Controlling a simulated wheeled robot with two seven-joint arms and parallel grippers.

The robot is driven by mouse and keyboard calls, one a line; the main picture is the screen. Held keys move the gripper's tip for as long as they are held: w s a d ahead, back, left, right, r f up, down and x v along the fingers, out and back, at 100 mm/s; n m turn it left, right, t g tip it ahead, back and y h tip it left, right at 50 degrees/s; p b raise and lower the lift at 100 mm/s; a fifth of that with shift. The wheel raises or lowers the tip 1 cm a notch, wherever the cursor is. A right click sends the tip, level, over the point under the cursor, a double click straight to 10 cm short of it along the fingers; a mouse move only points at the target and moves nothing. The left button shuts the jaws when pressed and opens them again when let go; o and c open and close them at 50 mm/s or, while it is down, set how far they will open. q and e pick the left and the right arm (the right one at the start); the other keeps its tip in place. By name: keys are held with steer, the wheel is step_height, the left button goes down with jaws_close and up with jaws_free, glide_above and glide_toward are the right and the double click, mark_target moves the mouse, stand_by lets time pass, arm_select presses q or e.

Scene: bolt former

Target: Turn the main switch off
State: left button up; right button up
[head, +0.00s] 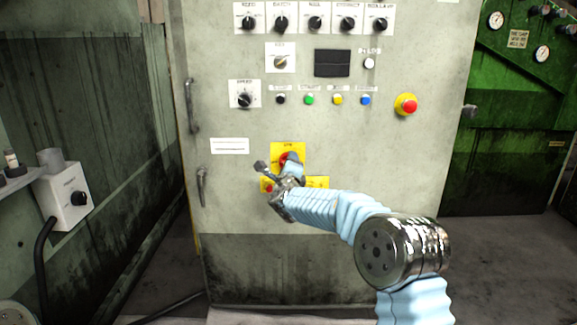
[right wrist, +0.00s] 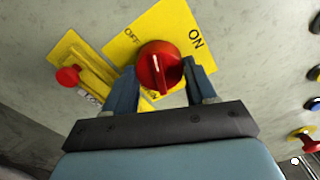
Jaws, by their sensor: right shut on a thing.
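The main switch is a red rotary knob (head: 284,159) on a yellow plate (head: 289,147), low on the grey cabinet front. In the right wrist view the red knob (right wrist: 158,65) sits on the yellow plate (right wrist: 185,22), marked OFF on its left and ON at its upper right. The knob's raised grip lies between the fingers of my right gripper (right wrist: 162,86), which is shut on it. In the head view my right gripper (head: 278,172) partly covers the knob and the plate's lower part. My left gripper is not in view.
A smaller red knob (right wrist: 68,76) on a yellow strip is beside the switch. A red emergency button (head: 406,105), coloured buttons and black selector knobs fill the panel above. A door handle (head: 202,186) is at left. A grey control box (head: 62,198) stands further left.

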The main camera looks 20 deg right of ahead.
steer(key=n+p, duration=0.1)
steer(key=n, duration=0.3)
steer(key=shift+n, duration=0.4)
stand_by(0.4)
steer(key=o, duration=1)
steer(key=b+v, duration=0.1)
steer(key=v, duration=1.3)
steer(key=shift+w, duration=0.1)
